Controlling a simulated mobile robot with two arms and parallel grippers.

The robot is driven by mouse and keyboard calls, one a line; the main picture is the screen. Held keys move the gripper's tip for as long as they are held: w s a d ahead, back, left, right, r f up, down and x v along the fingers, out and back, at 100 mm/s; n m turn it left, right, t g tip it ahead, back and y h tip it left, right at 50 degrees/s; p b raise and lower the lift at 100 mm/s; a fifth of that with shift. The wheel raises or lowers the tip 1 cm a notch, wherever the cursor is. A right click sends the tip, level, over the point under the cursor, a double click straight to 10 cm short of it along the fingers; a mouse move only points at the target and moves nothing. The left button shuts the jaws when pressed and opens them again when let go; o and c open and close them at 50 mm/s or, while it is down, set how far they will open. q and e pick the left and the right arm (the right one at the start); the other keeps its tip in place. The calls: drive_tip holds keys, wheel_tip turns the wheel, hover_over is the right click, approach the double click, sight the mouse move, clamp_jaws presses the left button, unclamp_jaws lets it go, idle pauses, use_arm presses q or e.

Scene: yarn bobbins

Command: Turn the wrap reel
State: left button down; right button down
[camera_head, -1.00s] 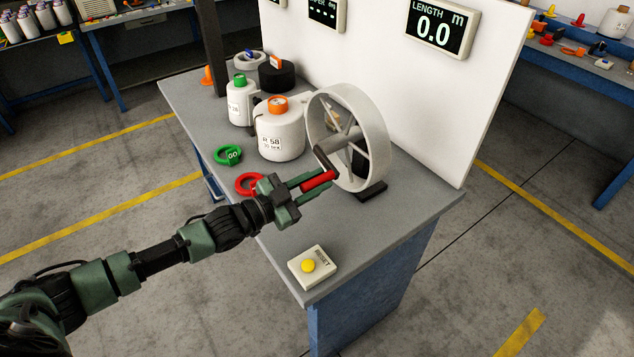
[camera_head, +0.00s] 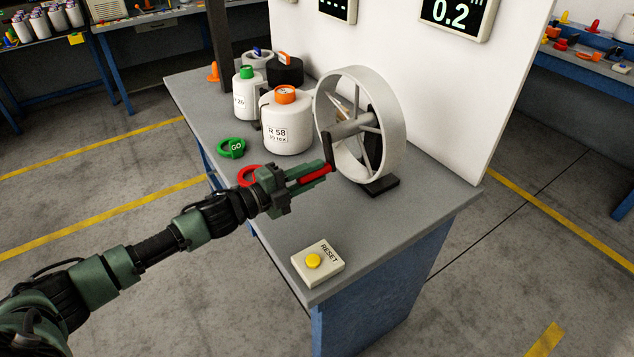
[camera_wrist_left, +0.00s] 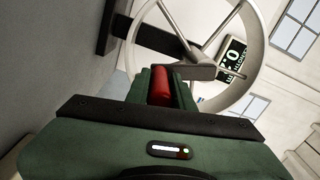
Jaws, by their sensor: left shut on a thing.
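The wrap reel (camera_head: 391,105) is a pale grey spoked wheel on a black foot, standing on the grey workbench. Its crank ends in a red handle (camera_head: 314,174). My left gripper (camera_head: 308,178) is shut on that handle, with the crank arm pointing down from the hub. In the left wrist view the red handle (camera_wrist_left: 161,86) sits between my green fingers, and the reel rim (camera_wrist_left: 258,60) stands beyond it. The length display (camera_head: 455,14) on the white board reads 0.2. My right gripper is not in view.
A reset box (camera_head: 318,263) with a yellow button sits at the bench's front corner. A white bobbin (camera_head: 287,125) with an orange top, a green-topped bobbin (camera_head: 246,94), a green GO ring (camera_head: 231,148) and a red ring (camera_head: 248,174) lie left of the reel.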

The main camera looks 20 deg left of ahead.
use_arm(q)
drive_tip(key=shift+w+a+r+m+b, duration=0.1)
drive_tip(key=shift+w+a+m+b, duration=0.6)
drive_tip(key=shift+m+b, duration=0.7)
drive_tip(key=shift+w+a+r+m+b, duration=0.1)
drive_tip(key=shift+w+a+m+b, duration=0.6)
drive_tip(key=shift+m, duration=1.15)
drive_tip(key=shift+w+a+m+b, duration=0.4)
drive_tip(key=shift+a+m+b, duration=0.45)
drive_tip(key=shift+m+b, duration=0.6)
drive_tip(key=shift+m, duration=0.3)
drive_tip(key=c, duration=1.2)
unclamp_jaws()
drive_tip(key=shift+a+r, duration=0.1)
drive_tip(key=b+v, duration=0.2)
drive_tip(key=v, duration=0.5)
drive_tip(key=shift+s+a, duration=0.25)
